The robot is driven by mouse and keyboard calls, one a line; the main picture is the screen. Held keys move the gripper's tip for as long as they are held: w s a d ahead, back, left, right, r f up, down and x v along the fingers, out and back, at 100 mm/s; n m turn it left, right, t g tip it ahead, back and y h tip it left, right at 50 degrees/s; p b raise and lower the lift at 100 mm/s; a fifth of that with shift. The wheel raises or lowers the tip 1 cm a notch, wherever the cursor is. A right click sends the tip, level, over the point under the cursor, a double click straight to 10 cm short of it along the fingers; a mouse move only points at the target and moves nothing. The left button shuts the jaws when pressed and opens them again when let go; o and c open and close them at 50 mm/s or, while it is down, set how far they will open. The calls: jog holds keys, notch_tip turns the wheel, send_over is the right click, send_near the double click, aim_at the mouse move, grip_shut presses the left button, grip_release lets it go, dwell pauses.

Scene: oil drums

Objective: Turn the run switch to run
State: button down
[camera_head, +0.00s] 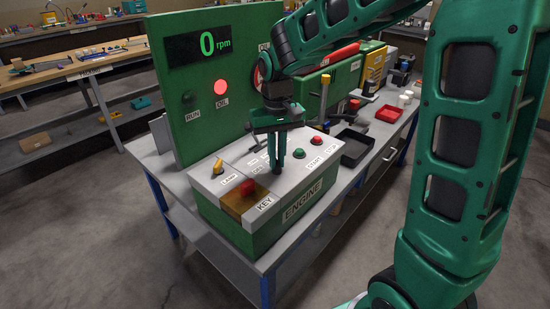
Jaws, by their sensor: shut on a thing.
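The green ENGINE box (245,235) has a grey sloped control panel on top. My gripper (278,168) points down onto the middle of this panel, between the lamp switch and the start button. Its fingers are shut on the run switch, which they almost wholly hide, so its angle cannot be read. Small labels beside the fingers are too small to read surely. On the upright green board (210,130) the display (212,43) shows 0 rpm. The RUN lamp (187,98) is dark and the OIL lamp (220,87) glows red.
A yellow lamp switch (218,166) and a red key (248,187) lie left of my gripper. A green start button (299,153) and red stop button (316,140) lie right. A black tray (357,146) and a red tray (389,113) stand on the bench behind.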

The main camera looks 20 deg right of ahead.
jog(key=shift+w+r, duration=0.1)
jog(key=shift+w, duration=0.05)
jog(key=c, duration=1.8)
grip_release()
jog(key=shift+c, duration=0.2)
notch_tip(320, 180, up, 11)
jog(key=shift+d+f, duration=0.1)
jog(key=shift+f, duration=0.1)
jog(key=s+d+f+m, duration=0.2)
jog(key=s+d+m, duration=0.1)
jog(key=s+d, duration=0.95)
jog(key=s+d+f+m, duration=0.1)
jog(key=s+d+f, duration=0.1)
jog(key=s, duration=0.6)
jog(key=s+d+f+m, duration=0.2)
jog(key=s+d+f, duration=0.1)
jog(key=s, duration=0.4)
jog(key=shift+s+d+f, duration=0.35)
jog(key=shift+f, duration=0.3)
